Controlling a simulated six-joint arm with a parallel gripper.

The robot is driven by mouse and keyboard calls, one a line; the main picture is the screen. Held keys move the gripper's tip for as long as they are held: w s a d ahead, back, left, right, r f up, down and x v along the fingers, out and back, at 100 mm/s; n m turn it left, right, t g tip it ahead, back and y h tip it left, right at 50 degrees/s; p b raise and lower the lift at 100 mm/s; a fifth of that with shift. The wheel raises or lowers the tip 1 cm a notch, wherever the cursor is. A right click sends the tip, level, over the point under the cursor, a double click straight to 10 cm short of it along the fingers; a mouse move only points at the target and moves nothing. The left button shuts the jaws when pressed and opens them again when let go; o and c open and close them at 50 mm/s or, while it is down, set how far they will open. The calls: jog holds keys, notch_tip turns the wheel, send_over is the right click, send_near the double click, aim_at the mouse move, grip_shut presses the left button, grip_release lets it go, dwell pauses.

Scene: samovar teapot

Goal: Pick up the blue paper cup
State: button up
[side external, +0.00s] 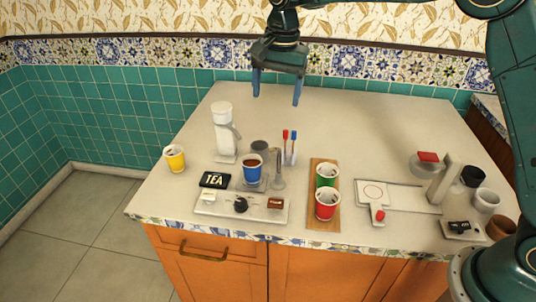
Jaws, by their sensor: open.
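The blue paper cup (252,172) stands upright near the middle front of the counter, with dark brown contents showing inside its rim. It appears to stand at the spout side of a small tap-like stand, behind the white tray. My gripper (276,98) is open and empty, with two blue fingers pointing down. It hangs above the back part of the counter, higher than the blue cup and well apart from it.
A yellow cup (174,158) stands at the left. A white dispenser (224,132), a black TEA box (214,180) and a white tray (212,208) surround the blue cup. Green (327,174) and red (327,204) cups stand on a wooden board. The counter's back (350,120) is clear.

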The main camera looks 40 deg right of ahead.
jog(key=w+a+f+m+g, duration=0.1)
jog(key=w+a+f, duration=0.3)
jog(key=f, duration=0.5)
jog(key=shift+w+m, duration=0.75)
jog(key=shift+m, duration=0.15)
jog(key=shift+f, duration=0.1)
send_over(252, 161)
jog(key=s+a, duration=0.1)
jog(key=s, duration=0.1)
notch_tip(252, 161, down, 8)
jog(key=shift+a+f, duration=0.2)
jog(key=shift+f, duration=2.6)
jog(key=c, duration=0.7)
